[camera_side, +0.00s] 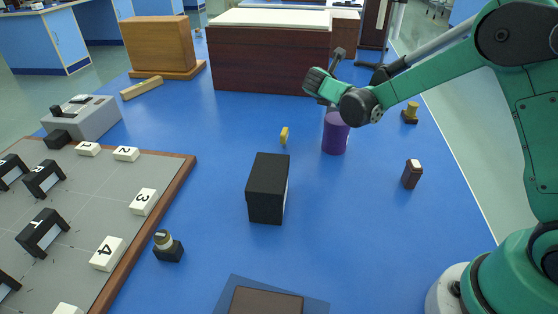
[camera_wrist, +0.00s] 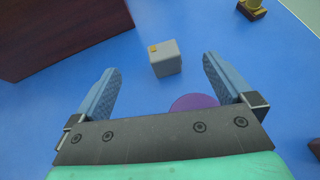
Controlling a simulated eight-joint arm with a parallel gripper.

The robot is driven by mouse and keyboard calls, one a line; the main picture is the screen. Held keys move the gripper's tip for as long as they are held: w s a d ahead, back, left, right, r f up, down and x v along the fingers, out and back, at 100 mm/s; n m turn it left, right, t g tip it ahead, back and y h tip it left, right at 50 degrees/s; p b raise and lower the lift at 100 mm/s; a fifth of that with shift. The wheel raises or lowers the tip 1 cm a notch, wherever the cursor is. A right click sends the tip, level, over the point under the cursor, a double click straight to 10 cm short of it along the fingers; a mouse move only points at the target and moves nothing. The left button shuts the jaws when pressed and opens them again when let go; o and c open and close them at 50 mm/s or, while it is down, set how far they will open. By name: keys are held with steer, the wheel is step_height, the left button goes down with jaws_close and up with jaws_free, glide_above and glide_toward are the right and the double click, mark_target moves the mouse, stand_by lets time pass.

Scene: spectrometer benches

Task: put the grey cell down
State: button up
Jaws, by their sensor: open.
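The grey cell (camera_wrist: 168,66) is a small grey block with a yellow spot on top. In the wrist view it sits on the blue bench, apart from my fingers and beyond the line between their tips. My gripper (camera_wrist: 161,66) is open and empty, with one blue-grey finger on each side of the picture. In the side view I cannot make out the cell; my green hand and a purple cylinder (camera_side: 335,137) are in that area. The cylinder's purple top also shows in the wrist view (camera_wrist: 193,102), close to the right finger.
A dark red-brown box (camera_side: 270,72) stands behind. A small brown item (camera_side: 412,174) and a brass knob (camera_side: 410,113) are to the right. A black block (camera_side: 267,188) and a yellow piece (camera_side: 284,135) are in front and left. A numbered board (camera_side: 85,215) lies left.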

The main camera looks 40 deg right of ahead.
steer(key=s+r+m, duration=0.1)
steer(key=s+a+r+m+y, duration=0.1)
steer(key=m, duration=0.1)
steer(key=s+a+r+m+y, duration=0.1)
steer(key=m, duration=0.1)
steer(key=shift+s+a, duration=0.2)
steer(key=shift+s, duration=0.2)
steer(key=s+a+m+y, duration=0.4)
steer(key=s+m, duration=0.3)
steer(key=m, duration=0.2)
steer(key=s+a+m+y, duration=0.4)
steer(key=s+a+m, duration=0.2)
steer(key=s+m, duration=0.2)
steer(key=shift+s+m+t, duration=0.3)
steer(key=shift+m+t, duration=0.1)
steer(key=shift+m, duration=0.7)
